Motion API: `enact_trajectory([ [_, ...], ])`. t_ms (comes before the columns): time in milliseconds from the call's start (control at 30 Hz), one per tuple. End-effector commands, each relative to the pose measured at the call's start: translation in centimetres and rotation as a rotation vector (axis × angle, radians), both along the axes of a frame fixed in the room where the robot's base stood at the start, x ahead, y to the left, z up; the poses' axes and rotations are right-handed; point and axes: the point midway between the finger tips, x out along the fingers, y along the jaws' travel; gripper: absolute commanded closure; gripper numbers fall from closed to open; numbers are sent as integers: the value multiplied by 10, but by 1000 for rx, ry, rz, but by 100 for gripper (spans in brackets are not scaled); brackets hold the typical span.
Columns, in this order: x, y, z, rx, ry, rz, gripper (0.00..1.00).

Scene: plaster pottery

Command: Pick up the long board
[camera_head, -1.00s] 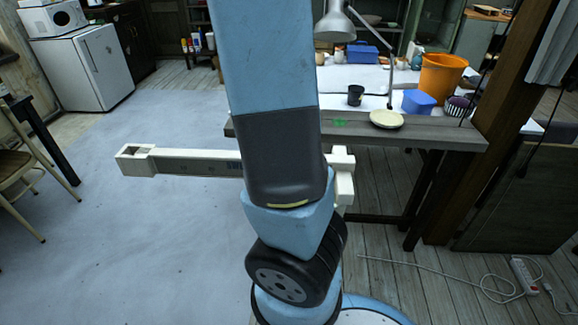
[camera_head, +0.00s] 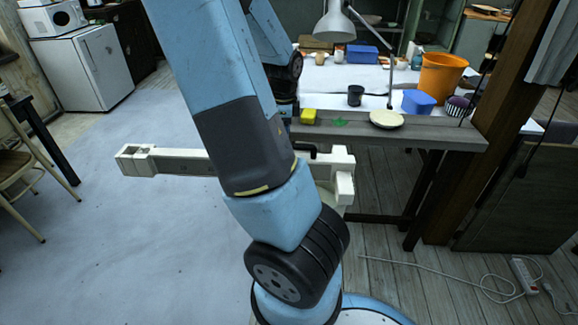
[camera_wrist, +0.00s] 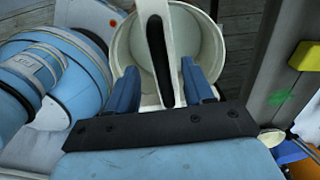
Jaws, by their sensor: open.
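A long grey plank (camera_head: 440,138) runs along the front edge of the worktable; it looks like the long board, but I cannot tell if it is loose. In the wrist view my gripper (camera_wrist: 158,65) is open. A dark slotted handle and white bar of a white machine (camera_wrist: 205,38) show in line with the gap between the fingers; I cannot tell whether they touch. The machine's long white beam (camera_head: 180,161) lies in front of the table, partly behind my arm. My gripper's fingertips are hidden in the head view.
On the plank are a yellow block (camera_head: 308,116), a green patch (camera_head: 340,122) and a pale plate (camera_head: 387,119). Behind are a black cup (camera_head: 355,95), a blue box (camera_head: 418,102), an orange bucket (camera_head: 441,74) and a lamp (camera_head: 334,25).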

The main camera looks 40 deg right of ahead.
Motion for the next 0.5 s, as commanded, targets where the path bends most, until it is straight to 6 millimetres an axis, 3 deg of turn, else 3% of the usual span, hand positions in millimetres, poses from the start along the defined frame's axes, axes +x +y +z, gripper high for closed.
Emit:
enact_trajectory([
  [167, 0, 0, -9, 1, 1, -1, 48],
  [500, 1, 0, -50, 1, 1, -1, 48],
])
